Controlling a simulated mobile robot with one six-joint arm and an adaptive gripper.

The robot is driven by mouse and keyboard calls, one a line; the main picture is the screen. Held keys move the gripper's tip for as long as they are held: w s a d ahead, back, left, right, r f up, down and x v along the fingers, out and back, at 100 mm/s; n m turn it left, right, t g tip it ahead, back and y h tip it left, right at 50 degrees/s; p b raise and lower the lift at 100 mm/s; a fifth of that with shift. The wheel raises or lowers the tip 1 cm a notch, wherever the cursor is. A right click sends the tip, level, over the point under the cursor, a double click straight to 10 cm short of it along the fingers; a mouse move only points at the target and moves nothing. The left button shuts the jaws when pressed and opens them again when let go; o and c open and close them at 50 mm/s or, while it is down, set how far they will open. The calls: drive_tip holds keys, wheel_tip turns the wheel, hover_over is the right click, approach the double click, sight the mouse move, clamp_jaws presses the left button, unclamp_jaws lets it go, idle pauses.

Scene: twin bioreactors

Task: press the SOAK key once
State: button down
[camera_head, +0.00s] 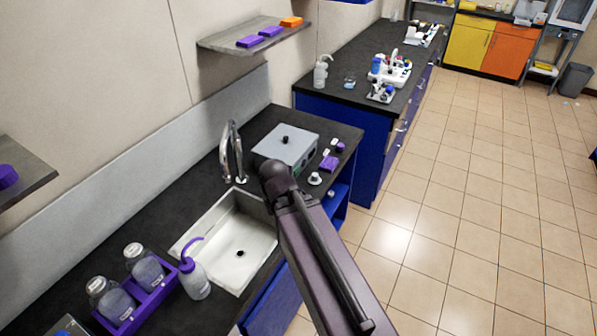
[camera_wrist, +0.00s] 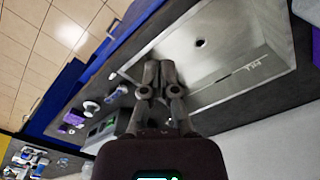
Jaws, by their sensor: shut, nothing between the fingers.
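A grey box-shaped device (camera_head: 287,146) with a dark knob on its lid stands on the black counter beside the sink. My arm covers part of its front. My gripper (camera_wrist: 160,70) is shut and empty, apart from the device and seen against the sink and counter edge. Its fingers cannot be made out in the head view.
The steel sink (camera_head: 238,243) with a tall faucet (camera_head: 233,152) lies left of my arm. A purple-capped wash bottle (camera_head: 194,278) and a purple rack (camera_head: 143,308) of jars stand near it. Small purple items (camera_head: 329,163) lie right of the device. The tiled floor is clear.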

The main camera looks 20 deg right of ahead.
drive_tip(key=shift+a, duration=0.15)
drive_tip(key=shift+f, duration=0.1)
